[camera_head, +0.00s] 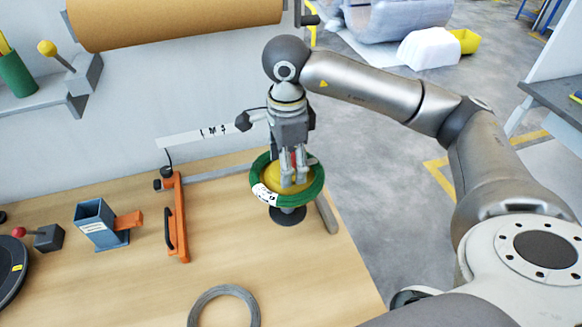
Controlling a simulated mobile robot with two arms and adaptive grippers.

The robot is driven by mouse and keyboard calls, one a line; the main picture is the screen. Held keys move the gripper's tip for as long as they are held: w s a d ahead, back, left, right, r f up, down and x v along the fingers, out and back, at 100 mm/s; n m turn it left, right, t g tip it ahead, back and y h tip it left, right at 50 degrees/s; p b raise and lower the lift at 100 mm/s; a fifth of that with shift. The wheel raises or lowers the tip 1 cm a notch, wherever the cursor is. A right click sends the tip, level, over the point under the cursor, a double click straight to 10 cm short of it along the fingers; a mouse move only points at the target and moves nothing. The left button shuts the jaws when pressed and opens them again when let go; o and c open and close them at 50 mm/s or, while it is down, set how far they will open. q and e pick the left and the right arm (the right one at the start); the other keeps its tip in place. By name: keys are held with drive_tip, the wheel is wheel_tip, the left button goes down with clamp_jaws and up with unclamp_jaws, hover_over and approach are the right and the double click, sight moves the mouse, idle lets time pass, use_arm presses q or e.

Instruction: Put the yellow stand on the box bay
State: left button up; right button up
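The yellow stand (271,178) has a yellow top and a dark round foot, and stands upright at the right end of the wooden workbench. A green coil (316,190) with a white label lies around its top. My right gripper (293,182) points straight down over the middle of the stand, inside the ring of the coil. Its fingertips are at or just above the yellow top, and a bit of red shows between the fingers. I cannot tell whether they grip anything. My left gripper is not in view. I cannot make out a box bay for certain.
On the workbench (130,285) are an orange frame tool (177,220), a blue holder (95,222) with an orange handle, and a grey wire ring (224,291). A brown roll (175,22) hangs above. A grey bar (327,214) lies right of the stand. Open floor lies beyond.

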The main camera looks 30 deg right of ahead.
drive_tip(key=shift+w+d+f+p, duration=0.2)
drive_tip(key=shift+w+d+f, duration=0.15)
drive_tip(key=shift+f, duration=0.25)
drive_tip(key=shift+w+d+f+p, duration=0.15)
drive_tip(key=shift+w+d+f, duration=0.2)
drive_tip(key=shift+f, duration=0.2)
drive_tip(key=shift+w+d+f, duration=0.15)
drive_tip(key=shift+w+f, duration=0.15)
drive_tip(key=shift+f, duration=0.15)
drive_tip(key=shift+w+d+f+p, duration=0.15)
drive_tip(key=shift+d+f+p, duration=0.05)
drive_tip(key=shift+f+p, duration=0.1)
wheel_tip(320, 180, down, 3)
drive_tip(key=shift+w+d+r+p, duration=0.1)
drive_tip(key=shift+r+p, duration=0.05)
drive_tip(key=shift+p, duration=0.9)
drive_tip(key=shift+f, duration=0.35)
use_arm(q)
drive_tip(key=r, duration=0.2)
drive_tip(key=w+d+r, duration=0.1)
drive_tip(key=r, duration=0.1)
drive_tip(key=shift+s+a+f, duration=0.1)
use_arm(e)
drive_tip(key=shift+f, duration=0.1)
